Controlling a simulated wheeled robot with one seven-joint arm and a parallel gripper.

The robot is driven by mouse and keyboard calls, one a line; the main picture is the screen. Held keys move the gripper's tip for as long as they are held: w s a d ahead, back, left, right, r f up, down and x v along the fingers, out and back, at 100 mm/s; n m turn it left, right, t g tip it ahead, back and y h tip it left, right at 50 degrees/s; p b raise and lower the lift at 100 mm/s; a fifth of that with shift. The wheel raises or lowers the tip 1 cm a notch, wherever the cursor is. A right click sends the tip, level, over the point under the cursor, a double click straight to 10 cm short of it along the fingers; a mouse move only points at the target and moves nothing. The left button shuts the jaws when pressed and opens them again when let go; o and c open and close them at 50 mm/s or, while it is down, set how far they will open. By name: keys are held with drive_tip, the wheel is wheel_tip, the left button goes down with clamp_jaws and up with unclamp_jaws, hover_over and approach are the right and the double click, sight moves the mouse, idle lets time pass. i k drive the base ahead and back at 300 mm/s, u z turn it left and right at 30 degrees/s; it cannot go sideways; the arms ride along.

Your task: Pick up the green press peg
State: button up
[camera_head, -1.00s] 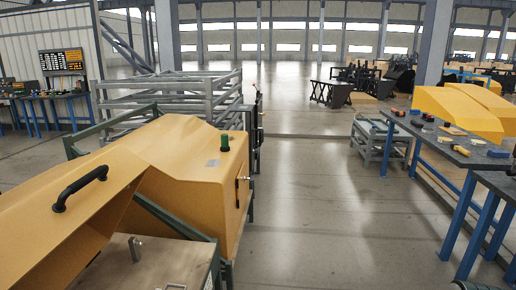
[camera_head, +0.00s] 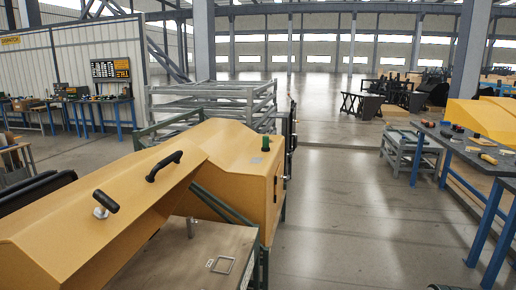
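A small green cylinder (camera_head: 265,143) stands upright on the flat top of a yellow machine housing (camera_head: 235,150), near the centre of the view. It is the only clearly green upright piece I see, but I cannot tell for sure that it is the press peg. My gripper is not in view.
The yellow housing has black handles (camera_head: 164,166) on its sloped cover and a metal bench top (camera_head: 190,250) in front. A workbench (camera_head: 460,146) with small parts stands at right. Another bench (camera_head: 90,101) stands far left. The grey floor (camera_head: 345,220) between is clear.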

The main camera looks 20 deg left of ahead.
sight(266, 148)
drive_tip(key=u, duration=0.65)
drive_tip(key=i, duration=1)
drive_tip(key=k, duration=1)
drive_tip(key=z, duration=1)
drive_tip(key=i, duration=0.85)
drive_tip(key=u, duration=2.95)
drive_tip(key=i, duration=0.4)
drive_tip(key=z, duration=0.1)
